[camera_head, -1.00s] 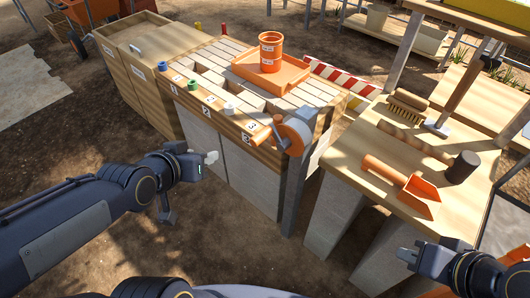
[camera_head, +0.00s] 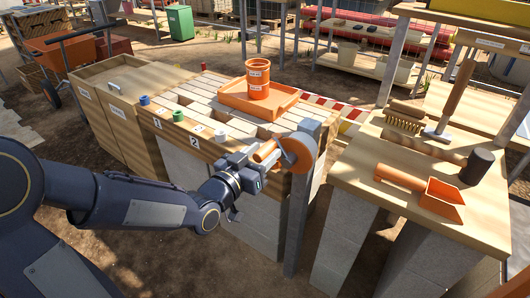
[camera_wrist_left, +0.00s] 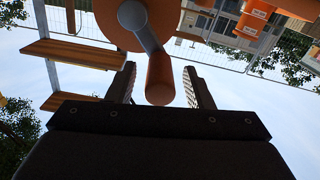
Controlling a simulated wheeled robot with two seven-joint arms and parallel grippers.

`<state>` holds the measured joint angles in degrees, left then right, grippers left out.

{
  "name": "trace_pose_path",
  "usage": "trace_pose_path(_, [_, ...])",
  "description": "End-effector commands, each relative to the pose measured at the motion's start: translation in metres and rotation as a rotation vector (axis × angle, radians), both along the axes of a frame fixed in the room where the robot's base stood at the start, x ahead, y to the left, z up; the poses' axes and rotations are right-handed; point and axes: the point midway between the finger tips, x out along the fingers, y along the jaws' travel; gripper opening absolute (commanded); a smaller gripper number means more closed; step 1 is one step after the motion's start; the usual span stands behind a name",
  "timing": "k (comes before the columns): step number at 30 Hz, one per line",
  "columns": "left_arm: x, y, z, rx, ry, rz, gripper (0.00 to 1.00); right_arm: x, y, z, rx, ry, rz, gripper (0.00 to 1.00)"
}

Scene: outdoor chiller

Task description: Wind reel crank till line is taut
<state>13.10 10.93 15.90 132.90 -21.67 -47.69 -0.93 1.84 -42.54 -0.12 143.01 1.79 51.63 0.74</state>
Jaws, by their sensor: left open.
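The orange reel (camera_head: 300,151) is mounted on a grey post at the right front corner of the slatted bench. Its orange crank handle (camera_head: 266,152) sticks out to the left. My left gripper (camera_head: 250,160) is at the handle. In the left wrist view, the open left gripper (camera_wrist_left: 163,85) has one finger on each side of the orange handle (camera_wrist_left: 160,80), with a gap on both sides. The grey crank arm (camera_wrist_left: 143,32) runs up to the reel disc (camera_wrist_left: 112,22). The line cannot be made out. My right gripper is not in view.
An orange tray (camera_head: 285,105) with an orange pot (camera_head: 258,78) stands on the bench. Blue, green and white spools (camera_head: 178,115) line its front edge.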

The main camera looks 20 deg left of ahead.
Motion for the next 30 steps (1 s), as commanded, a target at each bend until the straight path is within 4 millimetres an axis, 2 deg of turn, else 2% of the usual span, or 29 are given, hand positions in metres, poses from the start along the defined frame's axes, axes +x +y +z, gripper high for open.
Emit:
trace_pose_path(4, [0.0110,-0.0047,-0.0003,-0.001,0.000,-0.001,0.47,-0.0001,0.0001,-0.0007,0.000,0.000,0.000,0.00])
trace_pose_path(13, [0.0131,-0.0051,0.0001,0.000,0.000,0.000,0.45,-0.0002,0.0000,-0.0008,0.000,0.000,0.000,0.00])
trace_pose_path(23, [0.0128,-0.0049,-0.0002,0.000,0.001,0.000,0.02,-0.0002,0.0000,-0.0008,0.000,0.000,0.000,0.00])
trace_pose_path(30, [0.0127,-0.0048,-0.0002,0.001,0.001,0.000,0.00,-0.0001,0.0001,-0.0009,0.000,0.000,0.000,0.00])
